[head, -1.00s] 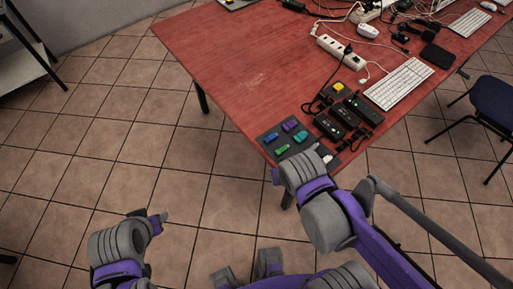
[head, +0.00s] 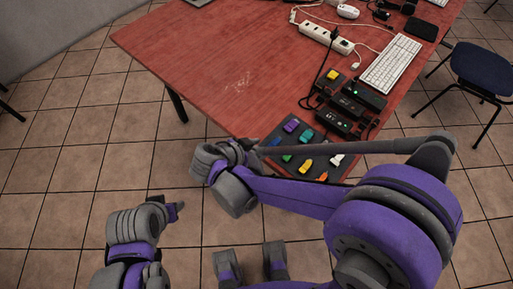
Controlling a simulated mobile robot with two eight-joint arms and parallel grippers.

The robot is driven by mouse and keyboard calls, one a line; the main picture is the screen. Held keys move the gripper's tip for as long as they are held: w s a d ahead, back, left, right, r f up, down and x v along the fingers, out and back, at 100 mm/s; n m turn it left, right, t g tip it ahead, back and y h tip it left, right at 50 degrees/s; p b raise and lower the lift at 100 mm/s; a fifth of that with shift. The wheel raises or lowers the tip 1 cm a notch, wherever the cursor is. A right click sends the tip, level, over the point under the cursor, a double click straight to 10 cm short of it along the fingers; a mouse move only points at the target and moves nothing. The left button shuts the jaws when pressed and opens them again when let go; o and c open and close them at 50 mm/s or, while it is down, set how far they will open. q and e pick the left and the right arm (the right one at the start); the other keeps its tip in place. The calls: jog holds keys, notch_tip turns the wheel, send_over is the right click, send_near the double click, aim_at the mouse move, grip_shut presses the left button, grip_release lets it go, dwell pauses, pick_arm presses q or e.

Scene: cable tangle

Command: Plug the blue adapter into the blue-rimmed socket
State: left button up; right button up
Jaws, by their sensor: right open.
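A small blue piece (head: 273,141), which looks like the blue adapter, lies at the left edge of a dark mat (head: 318,145) on the near corner of the red table. My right gripper (head: 252,144) is open just left of it, partly hidden by its own wrist; I cannot tell whether it touches the piece. Black boxes (head: 349,105) with small lights stand behind the mat. A blue rim on a socket cannot be made out at this size. My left gripper (head: 177,210) is low at the left, over the floor, away from the table; its jaws are too small to read.
Purple (head: 290,125), teal (head: 306,135), green (head: 287,158), yellow (head: 306,164) and white (head: 337,158) pieces share the mat. A power strip (head: 328,37), cables and a keyboard (head: 391,63) lie behind. The red table's left side (head: 210,60) is clear.

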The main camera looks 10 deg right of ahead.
aim_at(274, 143)
jog(key=shift+b+x, duration=1.55)
jog(key=shift+x, duration=2)
grip_shut()
jog(key=shift+r+p, duration=2.85)
jog(key=shift+r, duration=0.7)
